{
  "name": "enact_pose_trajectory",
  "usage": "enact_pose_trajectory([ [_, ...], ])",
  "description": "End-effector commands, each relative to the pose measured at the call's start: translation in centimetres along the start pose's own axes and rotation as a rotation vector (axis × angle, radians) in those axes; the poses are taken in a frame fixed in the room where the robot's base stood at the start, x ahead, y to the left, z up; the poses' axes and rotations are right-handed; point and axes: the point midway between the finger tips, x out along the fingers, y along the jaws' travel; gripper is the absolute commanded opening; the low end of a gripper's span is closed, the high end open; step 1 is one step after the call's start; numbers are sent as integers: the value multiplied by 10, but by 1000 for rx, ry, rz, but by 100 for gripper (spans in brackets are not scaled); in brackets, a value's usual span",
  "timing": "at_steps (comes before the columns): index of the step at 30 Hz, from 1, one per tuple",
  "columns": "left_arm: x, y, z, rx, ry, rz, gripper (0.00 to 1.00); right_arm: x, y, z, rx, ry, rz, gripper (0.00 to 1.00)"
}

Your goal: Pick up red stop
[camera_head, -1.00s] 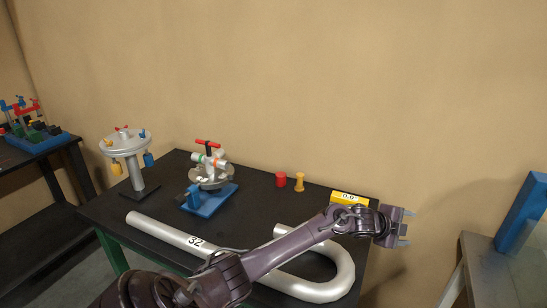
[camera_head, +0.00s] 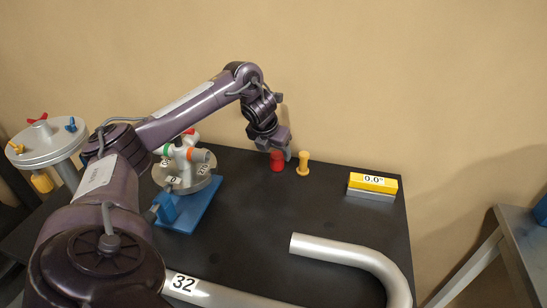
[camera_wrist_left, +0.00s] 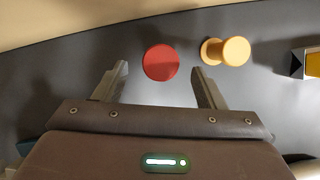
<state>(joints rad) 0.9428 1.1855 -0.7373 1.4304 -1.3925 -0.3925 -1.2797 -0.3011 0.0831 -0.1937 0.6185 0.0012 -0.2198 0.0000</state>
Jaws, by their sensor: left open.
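The red stop (camera_head: 277,160) is a small red cylinder standing on the black table near its back edge. It also shows in the left wrist view (camera_wrist_left: 161,63) as a red disc from above. My left gripper (camera_head: 278,152) points down right at the red stop. In the left wrist view its two open fingers (camera_wrist_left: 160,84) lie to the left and right of the red stop, which sits slightly ahead of the fingertips with nothing gripped. My right gripper is not in view.
A yellow spool-shaped piece (camera_head: 303,163) stands close to the right of the red stop. A yellow level with a 0.0° display (camera_head: 372,184) lies farther right. A bent silver tube (camera_head: 350,256) lies in front. A blue-based clamp device (camera_head: 186,208) stands left, partly behind my arm.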

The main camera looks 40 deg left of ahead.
Motion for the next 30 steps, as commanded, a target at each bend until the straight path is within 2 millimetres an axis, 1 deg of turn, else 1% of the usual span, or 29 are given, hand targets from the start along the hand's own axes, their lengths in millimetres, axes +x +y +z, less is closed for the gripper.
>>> enact_pose_trajectory([
  [6,29,1,-2,-3,4,0,64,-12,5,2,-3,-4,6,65],
  [10,47,1,-1,-4,0,0,64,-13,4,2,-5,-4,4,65],
  [13,53,1,-1,-2,0,0,64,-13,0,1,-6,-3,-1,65],
  [19,54,2,-1,-2,-2,0,64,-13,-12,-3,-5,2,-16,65],
  [20,54,2,-1,-2,-2,0,61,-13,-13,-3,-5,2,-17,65],
  [30,54,2,-1,-3,-2,0,17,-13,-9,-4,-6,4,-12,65],
])
